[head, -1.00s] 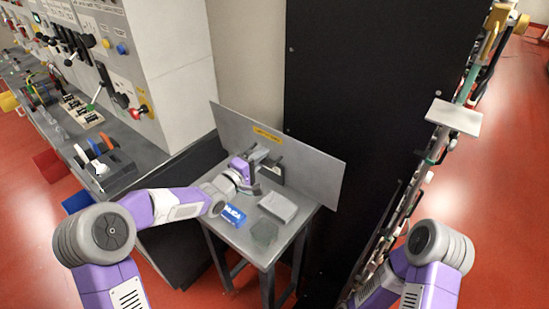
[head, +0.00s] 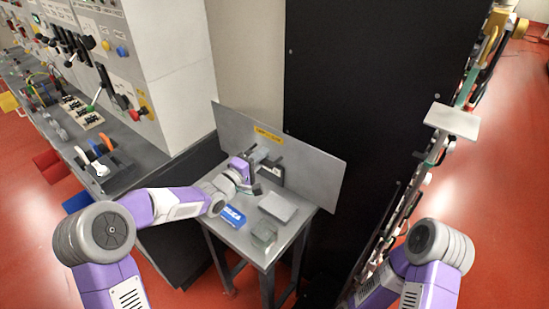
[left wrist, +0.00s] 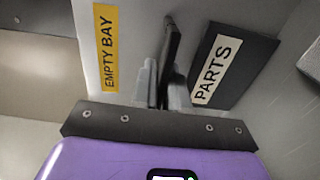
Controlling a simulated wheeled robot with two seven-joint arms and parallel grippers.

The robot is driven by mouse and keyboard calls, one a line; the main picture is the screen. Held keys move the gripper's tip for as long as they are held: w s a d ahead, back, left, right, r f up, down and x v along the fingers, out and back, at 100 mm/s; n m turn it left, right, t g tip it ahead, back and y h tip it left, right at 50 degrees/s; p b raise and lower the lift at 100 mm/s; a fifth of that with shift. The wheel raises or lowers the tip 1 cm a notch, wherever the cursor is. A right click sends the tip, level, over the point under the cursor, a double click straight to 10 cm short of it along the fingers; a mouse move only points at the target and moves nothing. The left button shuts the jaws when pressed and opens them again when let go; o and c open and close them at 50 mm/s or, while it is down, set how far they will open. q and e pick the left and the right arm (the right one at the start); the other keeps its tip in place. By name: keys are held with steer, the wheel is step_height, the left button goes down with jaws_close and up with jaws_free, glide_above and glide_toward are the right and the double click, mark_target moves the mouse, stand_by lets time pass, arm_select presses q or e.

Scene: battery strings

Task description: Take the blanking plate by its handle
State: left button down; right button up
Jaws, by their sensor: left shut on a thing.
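The blanking plate (head: 315,170) is a wide grey sheet standing upright at the back of a small grey table, with a yellow label. In the left wrist view the plate (left wrist: 135,20) shows its label reading EMPTY BAY. Its dark bar handle (left wrist: 172,38) stands out beside the label. My left gripper (head: 260,157) is at the front of the plate. In the left wrist view its fingers (left wrist: 163,85) are shut on the handle. My right gripper is not in view; only my right arm shows at the lower right.
On the small table (head: 243,239) are a blue box (head: 233,216), a light grey box (head: 278,207) and a clear block (head: 264,236). A dark piece marked PARTS (left wrist: 235,65) is close beside the fingers. A tall black cabinet (head: 345,110) stands just right.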

mark_target(268, 140)
arm_select(q)
steer(key=shift+w+a+r+p, duration=0.1)
steer(key=shift+a+r+p, duration=0.05)
steer(key=shift+r+p, duration=1.05)
steer(key=shift+r, duration=0.8)
steer(key=shift+r+p, duration=2.75)
steer(key=shift+s, duration=0.25)
steer(key=p+v, duration=0.4)
steer(key=v, duration=0.9)
steer(key=shift+s+a, duration=0.2)
steer(key=shift+s, duration=0.15)
stand_by(0.7)
